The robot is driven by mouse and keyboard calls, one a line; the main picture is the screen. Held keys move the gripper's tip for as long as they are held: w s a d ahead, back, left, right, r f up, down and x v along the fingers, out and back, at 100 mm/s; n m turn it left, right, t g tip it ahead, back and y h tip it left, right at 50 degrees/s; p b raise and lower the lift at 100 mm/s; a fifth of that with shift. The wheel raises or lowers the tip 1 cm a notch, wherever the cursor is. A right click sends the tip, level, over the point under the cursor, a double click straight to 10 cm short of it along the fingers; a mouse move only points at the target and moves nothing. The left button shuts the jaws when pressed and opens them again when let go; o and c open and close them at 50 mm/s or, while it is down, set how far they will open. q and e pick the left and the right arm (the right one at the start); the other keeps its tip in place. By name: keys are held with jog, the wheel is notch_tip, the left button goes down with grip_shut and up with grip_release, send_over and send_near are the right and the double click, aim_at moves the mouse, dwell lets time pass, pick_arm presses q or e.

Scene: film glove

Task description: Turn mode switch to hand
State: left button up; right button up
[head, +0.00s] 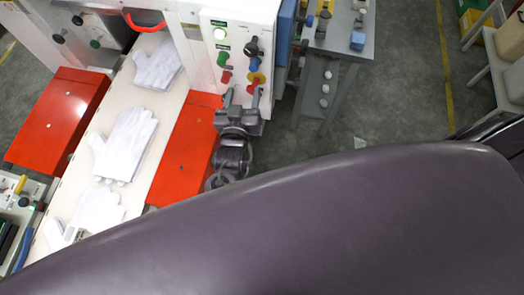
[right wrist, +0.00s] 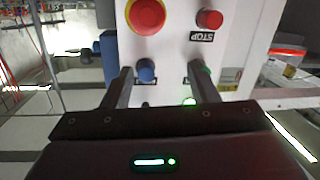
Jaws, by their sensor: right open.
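The black mode switch (head: 252,48) sits at the upper right of the white control panel (head: 232,22), above a blue button (head: 254,65). Which way its knob points is too small to tell. My right gripper (head: 242,96) is open and empty at the panel's lower edge, its fingers towards the panel. In the right wrist view, my right gripper (right wrist: 162,82) has its fingers apart with the blue button (right wrist: 147,70) showing between them. The switch does not show there; the gripper body covers the lower part of the panel. My left gripper is not in view.
The panel also has a lit green lamp (head: 220,33), a green button (head: 223,59), a red button (head: 226,76) and a yellow-ringed emergency stop (head: 257,78). White gloves (head: 125,140) lie on the conveyor beside red covers (head: 185,145).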

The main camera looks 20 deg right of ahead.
jog(key=s+d+f+n+g+y+b, duration=0.1)
jog(key=s+f+n+g+y+b, duration=0.1)
jog(key=f, duration=1.2)
jog(key=s+d+f+n+g+y+b, duration=0.2)
jog(key=f+b, duration=0.3)
jog(key=f, duration=1)
jog(key=shift+s+d+f+n, duration=0.25)
jog(key=shift+s+d+n, duration=0.05)
jog(key=shift+s+n, duration=0.2)
jog(key=s+d+f+n+g+y, duration=0.1)
jog(key=s+d+f+g, duration=0.2)
jog(key=s+f, duration=0.55)
jog(key=s+d+f+g+y, duration=0.1)
jog(key=s+d+f+g, duration=0.2)
jog(key=s+f, duration=0.55)
jog(key=s+d+f+g+y, duration=0.1)
jog(key=s+f+g, duration=0.1)
jog(key=s, duration=0.5)
jog(key=s+d+f+g, duration=0.1)
jog(key=s+f, duration=0.3)
jog(key=s, duration=0.4)
jog(key=shift+s+d+g+y+b, duration=0.25)
jog(key=shift+g+y+b, duration=0.2)
jog(key=shift+g, duration=0.15)
